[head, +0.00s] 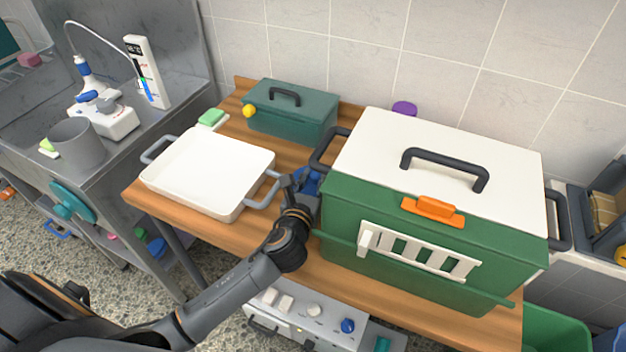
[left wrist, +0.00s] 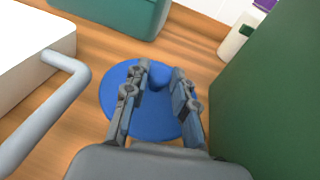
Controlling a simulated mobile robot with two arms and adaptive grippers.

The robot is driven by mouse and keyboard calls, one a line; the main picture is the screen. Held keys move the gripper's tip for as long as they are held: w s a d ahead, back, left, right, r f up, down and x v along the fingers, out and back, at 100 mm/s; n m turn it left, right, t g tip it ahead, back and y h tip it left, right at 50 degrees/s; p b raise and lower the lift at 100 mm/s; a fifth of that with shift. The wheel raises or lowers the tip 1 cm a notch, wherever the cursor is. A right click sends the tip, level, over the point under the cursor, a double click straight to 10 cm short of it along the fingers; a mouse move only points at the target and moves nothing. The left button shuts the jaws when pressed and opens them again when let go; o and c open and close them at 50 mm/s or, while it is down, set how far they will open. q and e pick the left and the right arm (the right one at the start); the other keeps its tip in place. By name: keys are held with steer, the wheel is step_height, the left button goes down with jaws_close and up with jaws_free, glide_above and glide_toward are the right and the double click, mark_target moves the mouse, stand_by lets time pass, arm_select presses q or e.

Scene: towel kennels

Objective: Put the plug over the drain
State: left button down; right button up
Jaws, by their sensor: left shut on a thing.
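A round blue plug (left wrist: 152,108) with a raised knob is over the wooden bench in the left wrist view. In the head view it shows as a small blue patch (head: 311,182) between the white tray and the green kennel, mostly hidden. My left gripper (left wrist: 158,76) is shut on the plug's knob, one finger on each side. In the head view the gripper (head: 298,182) reaches in low between tray and kennel. I cannot tell whether the disc touches the wood. I cannot make out the drain. My right gripper is out of view.
The white tray (head: 205,170) with grey handles stands left of the gripper; one handle (left wrist: 55,95) is close. The large green kennel (head: 340,215) stands close on the right. A teal box (head: 292,115) is behind. The wooden bench (head: 250,232) has little free room here.

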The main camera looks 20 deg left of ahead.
arm_select(q)
steer(key=c, duration=1.1)
jaws_free()
